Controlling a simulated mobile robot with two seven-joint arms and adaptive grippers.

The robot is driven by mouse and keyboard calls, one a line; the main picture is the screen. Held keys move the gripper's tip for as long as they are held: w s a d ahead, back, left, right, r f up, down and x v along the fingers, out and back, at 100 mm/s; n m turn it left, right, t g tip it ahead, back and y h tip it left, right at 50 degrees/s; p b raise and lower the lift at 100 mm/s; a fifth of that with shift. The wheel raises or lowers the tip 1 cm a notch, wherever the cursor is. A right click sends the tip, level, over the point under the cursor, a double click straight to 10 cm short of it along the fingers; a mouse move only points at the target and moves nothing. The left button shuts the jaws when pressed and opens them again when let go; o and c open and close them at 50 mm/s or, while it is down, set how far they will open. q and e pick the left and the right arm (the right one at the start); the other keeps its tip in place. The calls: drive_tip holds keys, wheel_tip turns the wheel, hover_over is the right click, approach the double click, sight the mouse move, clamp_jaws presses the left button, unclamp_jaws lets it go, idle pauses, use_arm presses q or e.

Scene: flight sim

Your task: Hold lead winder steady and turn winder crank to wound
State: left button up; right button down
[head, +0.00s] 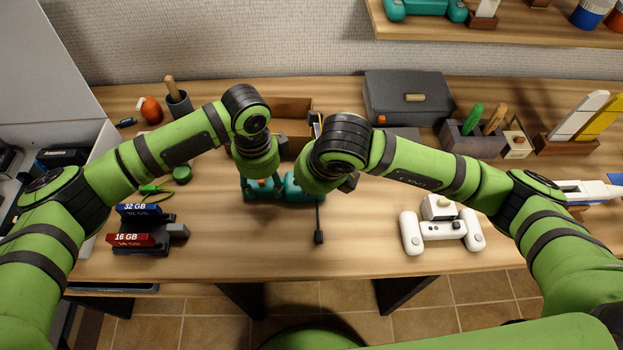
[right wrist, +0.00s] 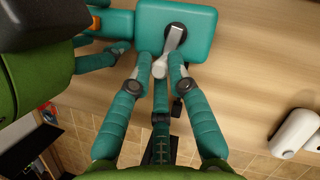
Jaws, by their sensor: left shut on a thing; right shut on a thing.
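The lead winder (head: 291,189) is a teal unit on the middle of the table, mostly hidden under my two wrists in the head view. In the right wrist view its teal housing (right wrist: 200,20) carries a silver winder crank (right wrist: 174,43) with a pale knob. The crank points down and slightly left from its dark hub. My right gripper (right wrist: 160,66) is shut on the crank's knob, with fingers on both sides of it. My left gripper (right wrist: 102,55) is shut on the winder's left part; its exact contact is partly hidden.
A black lead with a plug (head: 319,237) lies in front of the winder. A white controller (head: 441,233) is at right, and memory-card cases (head: 140,232) are at left. A grey case (head: 408,97) and a wooden tray (head: 290,110) stand behind. The front table strip is mostly clear.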

drive_tip(key=m, duration=0.1)
drive_tip(key=m+h, duration=0.1)
drive_tip(key=a+m, duration=0.1)
drive_tip(key=m, duration=0.1)
drive_tip(key=shift+w+t+h, duration=0.3)
drive_tip(key=shift+w, duration=0.05)
drive_tip(key=shift+w+a+m+h, duration=0.15)
drive_tip(key=shift+m+h, duration=0.25)
drive_tip(key=shift+m, duration=0.7)
drive_tip(key=c, duration=1.2)
unclamp_jaws()
drive_tip(key=shift+s+a+r, duration=0.1)
drive_tip(key=shift+s+r, duration=0.1)
drive_tip(key=shift+r, duration=0.05)
drive_tip(key=v, duration=1.1)
drive_tip(key=shift+r, duration=0.2)
